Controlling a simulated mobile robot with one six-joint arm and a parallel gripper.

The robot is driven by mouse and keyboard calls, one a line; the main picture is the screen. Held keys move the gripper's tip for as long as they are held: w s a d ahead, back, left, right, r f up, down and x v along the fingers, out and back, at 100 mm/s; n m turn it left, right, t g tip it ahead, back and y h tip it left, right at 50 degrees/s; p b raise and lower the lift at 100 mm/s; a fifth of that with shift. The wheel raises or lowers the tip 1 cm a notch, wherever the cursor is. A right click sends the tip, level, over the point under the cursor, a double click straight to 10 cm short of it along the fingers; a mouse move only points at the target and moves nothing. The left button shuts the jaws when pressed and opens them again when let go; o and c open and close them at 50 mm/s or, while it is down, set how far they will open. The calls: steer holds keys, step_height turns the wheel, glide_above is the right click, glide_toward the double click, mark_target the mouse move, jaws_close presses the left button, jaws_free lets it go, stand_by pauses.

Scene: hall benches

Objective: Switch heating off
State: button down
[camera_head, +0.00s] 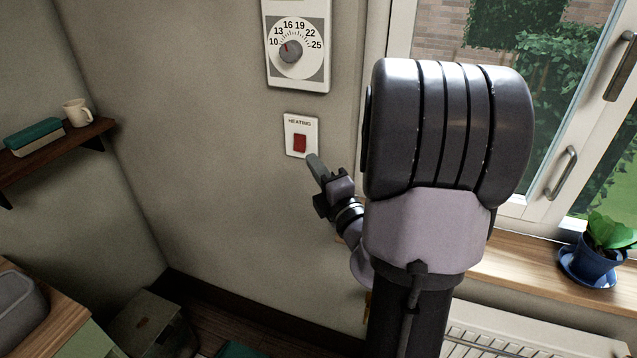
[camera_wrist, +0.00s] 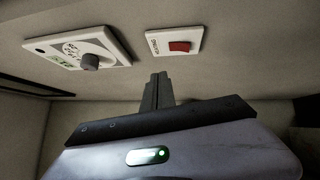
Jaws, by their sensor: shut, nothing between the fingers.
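The heating switch is a white wall plate (camera_head: 301,122) labelled HEATING with a red rocker (camera_head: 300,143) in its middle. In the wrist view the plate (camera_wrist: 168,33) and the red rocker (camera_wrist: 180,46) show above the fingers. My gripper (camera_head: 313,160) is shut and empty, with its fingertips just below and right of the rocker, near the plate's lower edge. In the wrist view the shut fingers (camera_wrist: 157,82) point towards the wall. I cannot tell whether the tips touch it. The rocker's on or off position is not clear.
A thermostat dial (camera_head: 290,50) is on the wall above the switch. A window (camera_head: 560,100) is at the right, with a plant in a blue pot (camera_head: 592,262) on the sill (camera_head: 520,270). A radiator (camera_head: 530,335) is below. A shelf (camera_head: 60,150) with a mug (camera_head: 77,112) is at the left.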

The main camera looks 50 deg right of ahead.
steer(key=b+v, duration=0.2)
steer(key=b, duration=0.4)
steer(key=shift+s+a, duration=0.1)
steer(key=shift+a, duration=0.05)
